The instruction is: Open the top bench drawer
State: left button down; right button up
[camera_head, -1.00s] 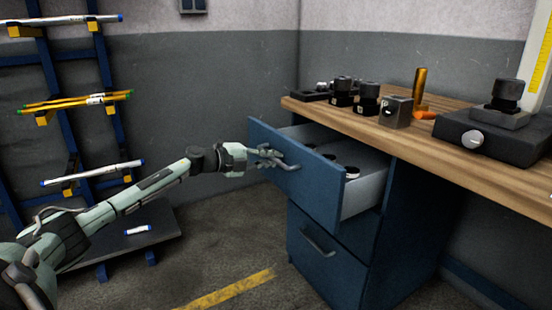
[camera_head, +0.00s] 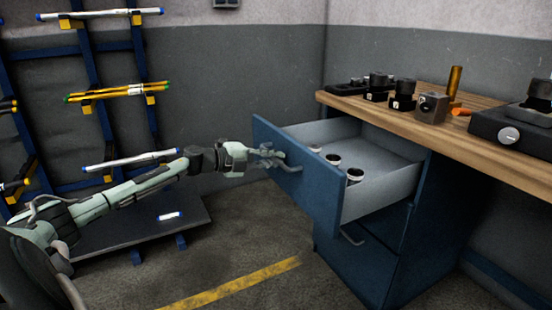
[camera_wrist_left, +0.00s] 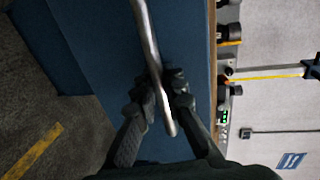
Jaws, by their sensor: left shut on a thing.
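The top bench drawer (camera_head: 297,178) is blue with a grey inside and stands pulled well out of the bench. Several round black-and-white items (camera_head: 333,159) lie in it near its front. My left gripper (camera_head: 272,158) is at the drawer front, shut on the bar handle (camera_head: 290,168). In the left wrist view, the fingers of my left gripper (camera_wrist_left: 163,92) close around the metal handle (camera_wrist_left: 148,40), with the blue drawer front (camera_wrist_left: 100,45) behind it. My right gripper is not in view.
The wooden bench top (camera_head: 440,127) carries black tool holders (camera_head: 402,95), a grey block (camera_head: 432,107) and a brass cylinder (camera_head: 454,82). A lower drawer (camera_head: 355,260) is shut. A bar rack (camera_head: 95,95) stands at the left. The floor before the bench is clear.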

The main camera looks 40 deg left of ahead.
pick_arm(q)
jog(key=c, duration=1.6)
grip_release()
jog(key=shift+s, duration=0.1)
jog(key=shift+v, duration=5.95)
